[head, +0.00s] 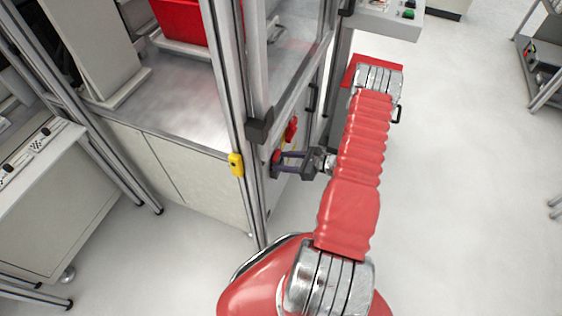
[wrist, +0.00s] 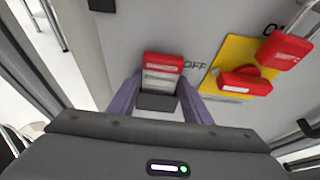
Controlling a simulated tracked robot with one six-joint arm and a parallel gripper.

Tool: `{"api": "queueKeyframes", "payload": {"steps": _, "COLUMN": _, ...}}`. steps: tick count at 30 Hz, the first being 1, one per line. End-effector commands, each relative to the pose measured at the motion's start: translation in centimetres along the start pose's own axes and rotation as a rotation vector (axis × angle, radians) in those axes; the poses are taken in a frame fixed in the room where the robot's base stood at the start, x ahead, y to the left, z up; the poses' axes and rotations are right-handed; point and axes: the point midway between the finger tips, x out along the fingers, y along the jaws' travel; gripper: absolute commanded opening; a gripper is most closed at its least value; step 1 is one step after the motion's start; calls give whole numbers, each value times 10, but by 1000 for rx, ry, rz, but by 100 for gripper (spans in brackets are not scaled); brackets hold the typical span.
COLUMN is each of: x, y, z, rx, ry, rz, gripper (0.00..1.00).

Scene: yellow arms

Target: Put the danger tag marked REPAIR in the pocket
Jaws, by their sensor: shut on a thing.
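The tag (wrist: 160,76), with a red top band and a pale lower part with lines of print, stands between the purple fingers of my gripper (wrist: 158,97) in the wrist view. Its print is too small to read, so I cannot confirm the word REPAIR. A dark grey piece (wrist: 157,102) covers its lower edge; I cannot tell whether this is the pocket or how far the tag sits in it. In the head view my gripper (head: 279,163) reaches left to the cabinet's side panel, shut on the tag, which is mostly hidden there.
Right of the tag in the wrist view, a red rotary switch (wrist: 245,82) sits on a yellow plate (wrist: 232,54), with a red padlock (wrist: 285,50) beside it. OFF is printed near the tag. In the head view, a metal frame post (head: 231,110) stands left of my gripper. Open floor (head: 470,180) lies right.

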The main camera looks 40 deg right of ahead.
Motion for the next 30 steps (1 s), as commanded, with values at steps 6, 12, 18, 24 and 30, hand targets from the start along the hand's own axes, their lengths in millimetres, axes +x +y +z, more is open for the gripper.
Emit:
{"api": "queueKeyframes", "payload": {"steps": 6, "x": 2, "y": 0, "z": -6, "rx": 0, "ry": 0, "rz": 0, "gripper": 20}}
{"api": "queueKeyframes", "payload": {"steps": 12, "x": 3, "y": 0, "z": -6, "rx": 0, "ry": 0, "rz": 0, "gripper": 20}}
{"api": "queueKeyframes", "payload": {"steps": 18, "x": 3, "y": 0, "z": -6, "rx": 0, "ry": 0, "rz": 0, "gripper": 49}}
{"api": "queueKeyframes", "payload": {"steps": 24, "x": 3, "y": 0, "z": -6, "rx": 0, "ry": 0, "rz": 1, "gripper": 63}}
{"api": "queueKeyframes", "payload": {"steps": 30, "x": 3, "y": 0, "z": -6, "rx": 0, "ry": 0, "rz": 1, "gripper": 66}}
